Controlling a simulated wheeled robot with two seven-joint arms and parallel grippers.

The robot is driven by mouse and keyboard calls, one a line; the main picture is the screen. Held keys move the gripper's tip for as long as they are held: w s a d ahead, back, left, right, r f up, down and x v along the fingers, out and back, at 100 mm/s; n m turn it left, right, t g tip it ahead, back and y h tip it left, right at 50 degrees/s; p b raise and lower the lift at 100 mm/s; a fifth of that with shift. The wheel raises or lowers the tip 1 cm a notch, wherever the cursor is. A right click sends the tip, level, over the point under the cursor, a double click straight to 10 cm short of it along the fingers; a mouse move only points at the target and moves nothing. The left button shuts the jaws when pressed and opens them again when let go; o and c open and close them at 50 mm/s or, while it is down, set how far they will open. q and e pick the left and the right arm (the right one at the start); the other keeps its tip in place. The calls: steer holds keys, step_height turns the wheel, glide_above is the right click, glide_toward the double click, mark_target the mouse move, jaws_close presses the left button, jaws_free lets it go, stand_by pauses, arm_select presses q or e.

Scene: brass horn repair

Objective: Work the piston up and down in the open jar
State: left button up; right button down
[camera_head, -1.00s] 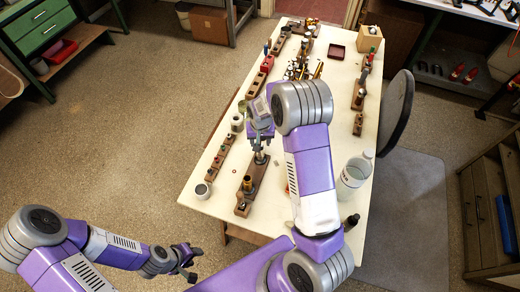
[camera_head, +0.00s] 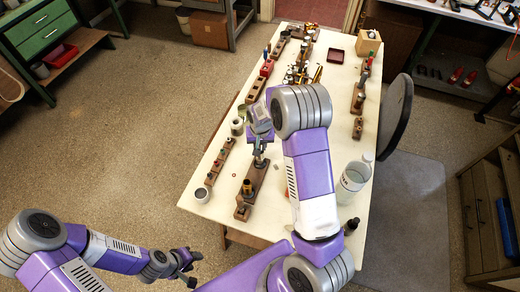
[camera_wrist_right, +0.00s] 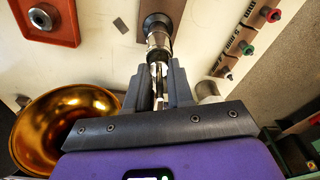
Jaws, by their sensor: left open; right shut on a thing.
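My right gripper (camera_wrist_right: 159,85) is shut on a slim silvery piston (camera_wrist_right: 160,40). The piston's far end meets a dark round rimmed opening (camera_wrist_right: 150,20) at the top of the right wrist view; I cannot tell how deep it sits or whether this is the open jar. In the head view my right gripper (camera_head: 260,160) points down over a long wooden block (camera_head: 262,175) holding a brass-coloured cylinder (camera_head: 247,187). My left gripper (camera_head: 187,268) is open and empty, off the table's near left side.
Several wooden blocks line the table (camera_head: 300,130). In the wrist view a golden bell (camera_wrist_right: 70,125) is lower left and an orange tray (camera_wrist_right: 65,35) upper left.

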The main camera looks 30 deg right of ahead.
step_height(320, 180, up, 10)
steer(key=shift+a+f+p, duration=0.1)
steer(key=shift+p, duration=0.45)
steer(key=shift+r+p, duration=0.9)
steer(key=shift+r, duration=0.45)
